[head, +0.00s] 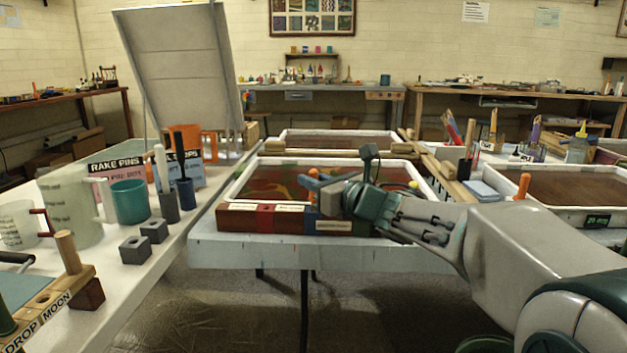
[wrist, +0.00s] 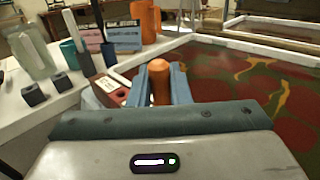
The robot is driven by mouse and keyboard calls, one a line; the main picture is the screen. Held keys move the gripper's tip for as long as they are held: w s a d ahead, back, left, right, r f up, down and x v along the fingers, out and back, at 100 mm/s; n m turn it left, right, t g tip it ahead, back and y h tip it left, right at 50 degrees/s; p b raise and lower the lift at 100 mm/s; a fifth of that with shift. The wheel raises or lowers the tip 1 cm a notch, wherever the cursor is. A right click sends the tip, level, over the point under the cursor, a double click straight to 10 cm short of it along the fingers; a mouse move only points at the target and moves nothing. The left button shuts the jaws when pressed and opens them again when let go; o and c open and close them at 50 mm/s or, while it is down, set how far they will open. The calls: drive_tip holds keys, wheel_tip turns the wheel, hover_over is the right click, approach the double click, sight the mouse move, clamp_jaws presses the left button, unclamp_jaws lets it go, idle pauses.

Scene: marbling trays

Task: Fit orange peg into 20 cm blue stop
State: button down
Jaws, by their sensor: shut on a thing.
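The orange peg (head: 312,173) is held between the two blue fingers of my gripper (head: 318,184), above the front of the near marbling tray. In the wrist view the peg (wrist: 160,83) stands roughly upright between the fingers of my gripper (wrist: 161,72). The blue stop (head: 309,226) appears as a blue section of the coloured bar along the tray's front edge, below my gripper. Its top is partly hidden by my gripper, so I cannot see its hole. The peg's lower end is hidden, and I cannot tell whether it touches the bar.
Red sections (head: 265,217) of the bar lie left of the blue. The near tray (head: 232,187) holds red-green marbling. At left, a white bench carries grey blocks (head: 135,250), a teal cup (head: 130,201) and a jug. Another orange peg (head: 523,184) stands by the right tray.

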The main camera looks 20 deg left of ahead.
drive_tip(key=shift+f+b, duration=1.05)
drive_tip(key=c, duration=1.3)
unclamp_jaws()
drive_tip(key=shift+p+v, duration=1.35)
drive_tip(key=shift+v, duration=5.6)
drive_tip(key=shift+w, duration=0.1)
